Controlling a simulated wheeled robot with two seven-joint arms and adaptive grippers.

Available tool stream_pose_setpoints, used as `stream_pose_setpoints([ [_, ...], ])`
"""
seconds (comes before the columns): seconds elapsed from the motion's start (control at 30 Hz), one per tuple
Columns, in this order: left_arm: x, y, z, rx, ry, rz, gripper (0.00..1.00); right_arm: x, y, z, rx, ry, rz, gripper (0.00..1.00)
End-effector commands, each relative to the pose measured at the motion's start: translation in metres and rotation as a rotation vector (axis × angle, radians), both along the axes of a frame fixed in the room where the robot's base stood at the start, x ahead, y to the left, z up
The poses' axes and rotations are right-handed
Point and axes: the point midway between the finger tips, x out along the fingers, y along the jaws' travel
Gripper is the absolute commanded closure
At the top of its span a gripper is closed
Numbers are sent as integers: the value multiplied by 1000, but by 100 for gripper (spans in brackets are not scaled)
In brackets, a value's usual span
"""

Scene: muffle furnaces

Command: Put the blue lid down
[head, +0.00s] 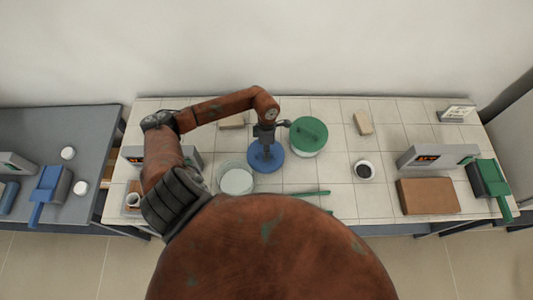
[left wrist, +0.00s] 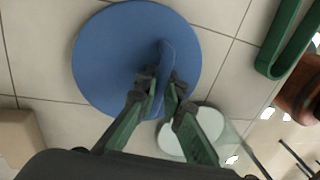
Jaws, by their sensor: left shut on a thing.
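The blue lid (head: 265,158) is a flat round disc near the middle of the tiled table, seen from above. It also fills the upper middle of the left wrist view (left wrist: 105,60). My left gripper (head: 265,141) points down over it. In the left wrist view the fingers (left wrist: 163,92) are shut on the lid's upright handle. I cannot tell whether the lid's underside touches the tiles. A clear glass vessel with white contents (head: 237,181) stands open, just left of the lid and nearer to me. My right gripper is not in view.
A vessel with a green lid (head: 309,136) stands close on the right. A long green tool (head: 311,194) lies nearer me. A small cup (head: 364,170), a pale block (head: 363,123) and a brown box (head: 427,196) are further right. Bare tiles lie between them.

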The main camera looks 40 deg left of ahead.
Motion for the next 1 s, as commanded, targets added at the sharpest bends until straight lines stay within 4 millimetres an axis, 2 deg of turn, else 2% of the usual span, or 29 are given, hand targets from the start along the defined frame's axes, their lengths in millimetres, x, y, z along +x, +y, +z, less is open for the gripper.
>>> stream_pose_setpoints([
  [0.13, 0, 0, -2, 0, 0, 0, 100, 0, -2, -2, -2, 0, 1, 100],
  [0.17, 0, 0, -2, 1, 1, 0, 90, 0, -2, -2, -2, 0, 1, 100],
  [0.4, 0, 0, -1, 0, 0, 0, 74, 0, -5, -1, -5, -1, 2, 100],
  [0.77, 1, 0, 2, 0, -1, 0, 74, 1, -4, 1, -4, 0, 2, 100],
  [0.87, 3, 3, 13, 2, -4, -1, 74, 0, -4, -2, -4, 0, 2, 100],
  [1.0, 8, 6, 38, 3, -5, 0, 74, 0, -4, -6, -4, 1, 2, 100],
])
